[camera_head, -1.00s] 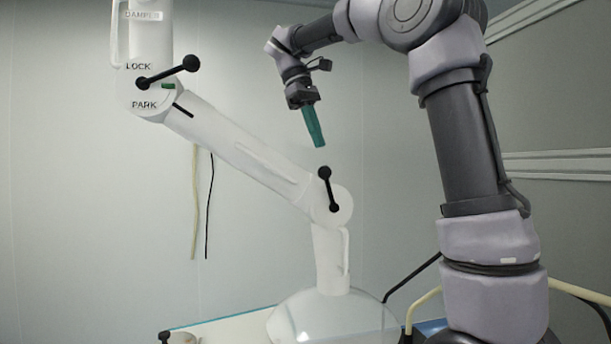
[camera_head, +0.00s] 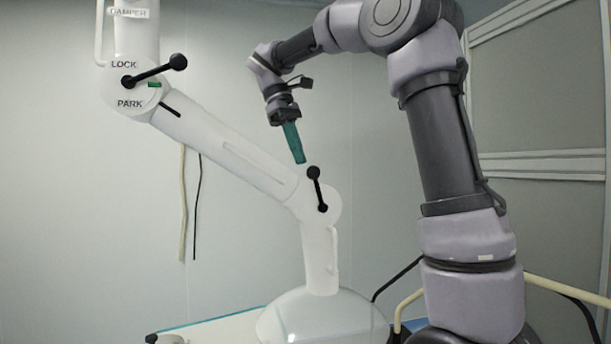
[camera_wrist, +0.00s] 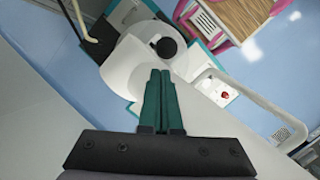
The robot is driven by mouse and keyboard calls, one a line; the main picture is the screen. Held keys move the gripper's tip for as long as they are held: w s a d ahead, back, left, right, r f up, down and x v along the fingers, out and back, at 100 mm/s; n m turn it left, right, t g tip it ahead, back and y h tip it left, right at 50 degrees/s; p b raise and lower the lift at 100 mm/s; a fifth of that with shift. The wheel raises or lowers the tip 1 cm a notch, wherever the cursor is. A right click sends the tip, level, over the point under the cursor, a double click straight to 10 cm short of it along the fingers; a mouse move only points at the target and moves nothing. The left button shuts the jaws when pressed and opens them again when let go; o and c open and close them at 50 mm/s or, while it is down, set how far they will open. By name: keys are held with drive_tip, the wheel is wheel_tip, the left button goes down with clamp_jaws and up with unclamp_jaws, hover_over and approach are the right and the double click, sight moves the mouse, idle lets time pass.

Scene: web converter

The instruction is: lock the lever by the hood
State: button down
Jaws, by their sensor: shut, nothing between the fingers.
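A white jointed arm stands over a clear dome-shaped hood (camera_head: 320,318). On the arm's lower joint, just above the hood, is a black lever (camera_head: 318,190) with a ball knob. It points up and slightly left. A second black lever (camera_head: 155,73) is on the upper joint, between the words LOCK and PARK, and points right and slightly up. My gripper (camera_head: 301,160) has green fingers, shut and empty, pointing down just above and left of the lower lever's knob. In the wrist view a black round knob (camera_wrist: 166,47) shows just beyond the shut fingertips (camera_wrist: 160,72).
The white arm link (camera_head: 225,150) slopes down from the upper joint to the lower one, left of my gripper. Two cords (camera_head: 190,205) hang by the wall. Cream rails (camera_head: 560,290) stand at the lower right. The wrist view shows blue floor (camera_wrist: 265,60).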

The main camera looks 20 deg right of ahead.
drive_tip(key=shift+x, duration=2.8)
drive_tip(key=shift+r, duration=0.1)
drive_tip(key=shift+d+r+y, duration=0.1)
drive_tip(key=shift+d+y, duration=0.1)
drive_tip(key=shift+y, duration=0.2)
drive_tip(key=shift+d+r, duration=0.1)
drive_tip(key=shift+d, duration=0.1)
drive_tip(key=d+f+n+y, duration=0.1)
drive_tip(key=d+y, duration=0.9)
drive_tip(key=y, duration=0.2)
drive_tip(key=shift+y, duration=0.3)
drive_tip(key=shift+d, duration=0.1)
